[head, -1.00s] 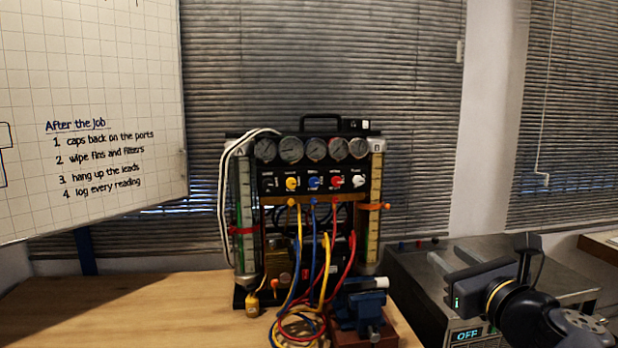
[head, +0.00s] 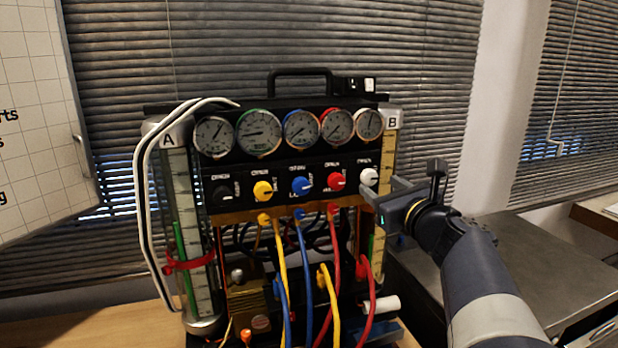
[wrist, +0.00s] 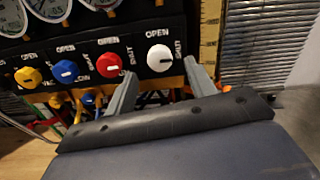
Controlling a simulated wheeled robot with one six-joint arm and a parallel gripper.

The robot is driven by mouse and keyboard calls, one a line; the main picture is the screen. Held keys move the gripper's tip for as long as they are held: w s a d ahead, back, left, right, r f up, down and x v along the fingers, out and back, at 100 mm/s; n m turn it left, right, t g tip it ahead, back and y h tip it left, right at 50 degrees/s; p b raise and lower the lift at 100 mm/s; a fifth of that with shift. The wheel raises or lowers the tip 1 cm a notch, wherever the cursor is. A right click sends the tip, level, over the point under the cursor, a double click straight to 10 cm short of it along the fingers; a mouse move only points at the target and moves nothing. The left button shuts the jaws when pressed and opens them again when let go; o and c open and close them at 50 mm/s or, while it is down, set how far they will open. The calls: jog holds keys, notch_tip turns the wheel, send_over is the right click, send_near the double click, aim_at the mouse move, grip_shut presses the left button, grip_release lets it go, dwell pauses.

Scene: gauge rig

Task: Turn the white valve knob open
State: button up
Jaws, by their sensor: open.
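The white valve knob (head: 368,177) is the rightmost in the row of knobs on the black gauge rig panel. In the wrist view the white knob (wrist: 160,58) sits just beyond the fingertips, with its dark pointer mark toward the right, the SHUT side. My gripper (head: 370,190) is at the right end of the panel in the head view. In the wrist view my gripper (wrist: 160,72) has its two fingers apart, one at each side of the knob's lower edge. Whether they touch the knob I cannot tell.
The red knob (head: 336,181), blue knob (head: 302,186) and yellow knob (head: 262,191) stand to the left. Several gauges sit above. Colored hoses (head: 335,260) hang below. The yellow scale column B (head: 388,165) is close at the right.

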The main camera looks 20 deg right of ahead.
aim_at(371, 179)
jog(key=shift+w+a, duration=0.1)
jog(key=shift+w, duration=2)
jog(key=c, duration=1)
jog(key=shift+o, duration=0.2)
